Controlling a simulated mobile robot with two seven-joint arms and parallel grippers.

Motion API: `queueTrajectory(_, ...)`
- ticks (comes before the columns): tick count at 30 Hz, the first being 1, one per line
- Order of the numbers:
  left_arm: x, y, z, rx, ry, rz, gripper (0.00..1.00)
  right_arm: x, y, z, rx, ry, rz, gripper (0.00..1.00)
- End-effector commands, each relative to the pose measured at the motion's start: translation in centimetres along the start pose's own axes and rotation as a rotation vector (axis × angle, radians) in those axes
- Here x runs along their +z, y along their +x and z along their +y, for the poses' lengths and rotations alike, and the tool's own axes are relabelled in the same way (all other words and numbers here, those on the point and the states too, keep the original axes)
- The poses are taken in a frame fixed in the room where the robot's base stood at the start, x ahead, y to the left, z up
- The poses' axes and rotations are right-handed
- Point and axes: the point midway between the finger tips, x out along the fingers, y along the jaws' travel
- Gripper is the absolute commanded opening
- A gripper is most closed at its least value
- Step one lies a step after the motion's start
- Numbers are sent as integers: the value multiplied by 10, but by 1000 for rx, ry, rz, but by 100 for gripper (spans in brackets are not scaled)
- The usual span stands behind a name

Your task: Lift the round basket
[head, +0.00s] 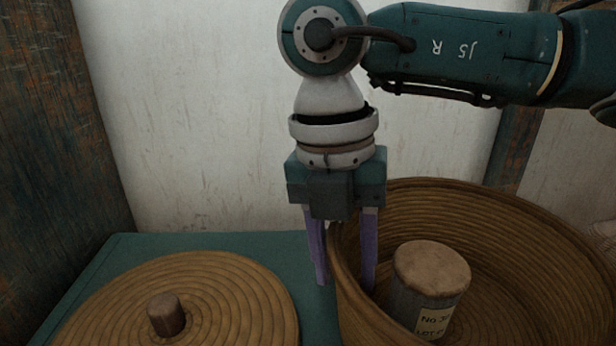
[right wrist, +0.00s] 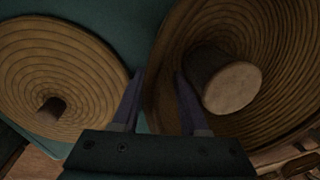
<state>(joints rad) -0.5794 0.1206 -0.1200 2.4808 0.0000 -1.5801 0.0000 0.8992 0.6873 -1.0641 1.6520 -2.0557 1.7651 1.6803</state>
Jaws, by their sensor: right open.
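The round basket (head: 540,240) is a deep, open, coiled brown basket on the right; it also shows in the right wrist view (right wrist: 285,75). Its right and near parts are cut off in the head view. My right gripper (head: 345,286) points down at the basket's left wall with its two purple fingers open. One finger is outside the wall and the other is inside, so the rim lies between them. The right wrist view also shows the wall between the apart fingertips (right wrist: 158,73). I cannot tell whether either finger touches it. My left gripper is not in view.
A cylinder with a tan top and a paper label (head: 432,285) stands inside the basket, close to the inner finger. A round coiled lid (head: 240,290) with a brown knob lies left on the green surface (head: 200,241). A pale wall is behind.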

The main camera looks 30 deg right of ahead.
Motion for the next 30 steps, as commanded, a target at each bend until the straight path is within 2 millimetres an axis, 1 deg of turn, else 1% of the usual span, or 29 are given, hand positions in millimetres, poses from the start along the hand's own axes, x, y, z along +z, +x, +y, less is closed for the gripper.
queueTrajectory(2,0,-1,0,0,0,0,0,0,-1,0,0,0,0,43)
queueTrajectory(12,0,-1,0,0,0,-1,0,0,-1,0,1,0,0,5)
queueTrajectory(14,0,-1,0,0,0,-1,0,0,-1,0,1,0,0,0)
queueTrajectory(30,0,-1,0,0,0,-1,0,0,-1,0,1,0,0,0)
